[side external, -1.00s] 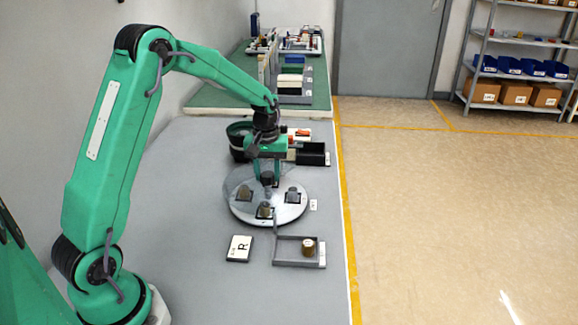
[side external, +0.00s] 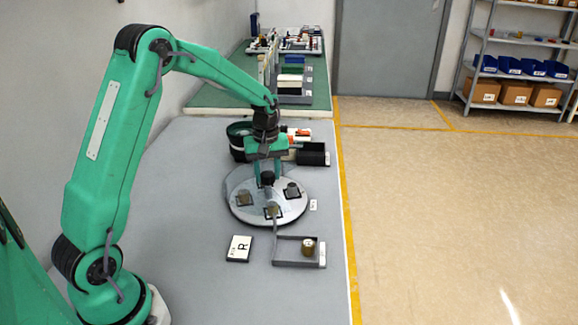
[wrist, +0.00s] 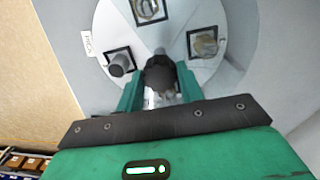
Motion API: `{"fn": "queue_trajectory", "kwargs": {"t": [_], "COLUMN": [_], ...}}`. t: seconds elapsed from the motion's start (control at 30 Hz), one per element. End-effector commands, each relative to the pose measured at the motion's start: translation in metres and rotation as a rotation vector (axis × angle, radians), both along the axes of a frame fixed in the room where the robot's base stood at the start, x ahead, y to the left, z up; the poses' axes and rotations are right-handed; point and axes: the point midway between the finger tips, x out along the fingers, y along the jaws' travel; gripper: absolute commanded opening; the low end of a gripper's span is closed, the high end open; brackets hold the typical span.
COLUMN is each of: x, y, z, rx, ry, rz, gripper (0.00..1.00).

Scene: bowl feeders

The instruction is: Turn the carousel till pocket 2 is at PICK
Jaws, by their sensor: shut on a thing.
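The carousel (side external: 255,215) is a round grey disc on the table, with dark square pockets. A grey cylinder (side external: 292,189) sits in the right pocket, a brownish part (side external: 272,210) in the front pocket and another (side external: 244,198) in the left one. My gripper (side external: 267,179) is low over the back part of the disc. In the wrist view its green fingers are shut on a dark knob (wrist: 160,74) of the carousel. The PICK label (wrist: 88,43) lies beside the disc, near the pocket with the grey cylinder (wrist: 119,64). I cannot read any pocket numbers.
A grey tray (side external: 277,263) holding a brown cylinder (side external: 308,246) stands in front of the carousel. A card marked R (side external: 239,248) lies to its left. A black bin (side external: 313,154) and a dark bowl (side external: 237,134) stand behind.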

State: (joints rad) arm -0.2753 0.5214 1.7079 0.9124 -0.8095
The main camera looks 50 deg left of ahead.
Motion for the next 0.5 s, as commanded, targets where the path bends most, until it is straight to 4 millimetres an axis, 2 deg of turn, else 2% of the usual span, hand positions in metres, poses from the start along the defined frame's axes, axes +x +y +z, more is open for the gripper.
{"fn": "queue_trajectory", "kwargs": {"t": [0.5], "x": [0.0], "y": [0.0001], "z": [0.0011], "rx": [0.0], "ry": [0.0], "rz": [0.259], "gripper": [0.0]}}
